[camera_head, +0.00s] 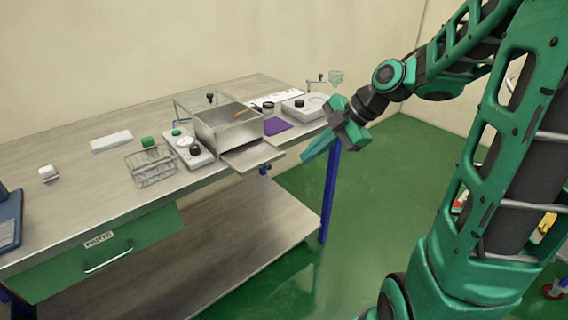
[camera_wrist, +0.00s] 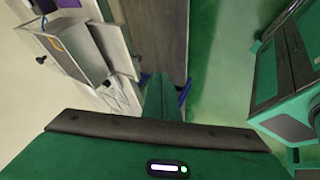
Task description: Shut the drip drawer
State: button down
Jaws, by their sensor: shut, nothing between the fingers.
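The drip drawer (camera_head: 252,156) is a flat metal tray at the foot of a metal box (camera_head: 228,128) on the bench. It sticks out from the box past the bench's front edge. In the wrist view the box (camera_wrist: 78,52) is at the upper left, with what looks like the drawer (camera_wrist: 124,94) beside it. My gripper (camera_head: 308,155) is shut and empty, pointing down and left, to the right of the drawer and apart from it. Its teal fingers (camera_wrist: 160,97) show in the middle of the wrist view.
The box has a raised clear lid (camera_head: 198,102). A green bench drawer labelled PARTS (camera_head: 65,268) is shut. Floor (camera_head: 375,175) around my gripper is clear.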

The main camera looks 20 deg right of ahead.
jog(key=w+a+f, duration=0.6)
jog(key=w+f, duration=0.1)
jog(key=shift+w+f, duration=0.2)
jog(key=shift+w, duration=0.05)
jog(key=shift+w+a, duration=0.1)
dwell(0.4)
